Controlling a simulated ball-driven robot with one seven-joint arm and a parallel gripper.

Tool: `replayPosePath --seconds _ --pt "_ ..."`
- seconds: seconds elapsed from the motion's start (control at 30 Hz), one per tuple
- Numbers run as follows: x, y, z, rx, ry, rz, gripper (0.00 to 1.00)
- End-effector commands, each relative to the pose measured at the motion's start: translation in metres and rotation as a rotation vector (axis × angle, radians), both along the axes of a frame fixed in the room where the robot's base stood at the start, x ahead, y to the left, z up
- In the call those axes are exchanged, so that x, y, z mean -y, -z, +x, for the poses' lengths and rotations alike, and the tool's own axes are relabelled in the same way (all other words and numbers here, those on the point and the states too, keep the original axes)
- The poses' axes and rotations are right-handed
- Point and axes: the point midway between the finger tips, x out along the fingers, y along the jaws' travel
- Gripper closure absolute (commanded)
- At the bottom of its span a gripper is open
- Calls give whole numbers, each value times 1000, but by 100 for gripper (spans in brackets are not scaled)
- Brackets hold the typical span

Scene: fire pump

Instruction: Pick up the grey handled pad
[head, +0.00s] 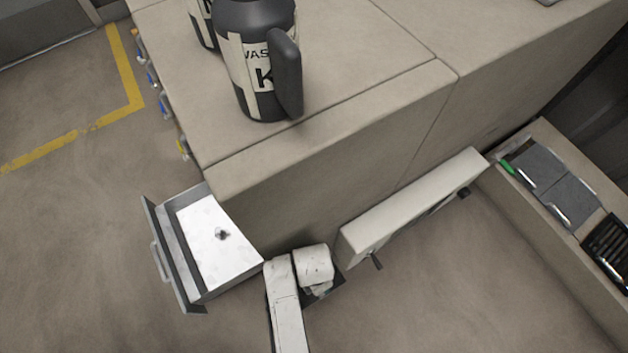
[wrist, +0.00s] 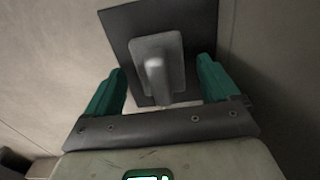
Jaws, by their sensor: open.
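The grey handled pad (wrist: 133,24) shows in the wrist view as a dark, flat, square plate with a lighter grey raised handle (wrist: 157,72) at its middle. My gripper (wrist: 162,64) is open, with one green finger on each side of the handle. The fingers look apart from the handle, and I cannot tell how close they are in depth. In the head view my white arm hides most of my gripper low in the middle, beside the cabinet. The pad cannot be made out clearly there.
An open drawer (head: 197,290) with a white inside and a small dark item stands left of my arm. Dark labelled jugs (head: 262,45) stand on the counter (head: 345,40).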

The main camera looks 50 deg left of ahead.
Motion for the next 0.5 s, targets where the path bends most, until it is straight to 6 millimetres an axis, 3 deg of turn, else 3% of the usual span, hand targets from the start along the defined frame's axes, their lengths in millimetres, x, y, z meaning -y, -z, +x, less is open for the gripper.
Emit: replayPosePath --seconds 0.1,0.5 --pt "0 -1 0 0 0 1 13" --pt "0 -1 0 0 0 0 51"
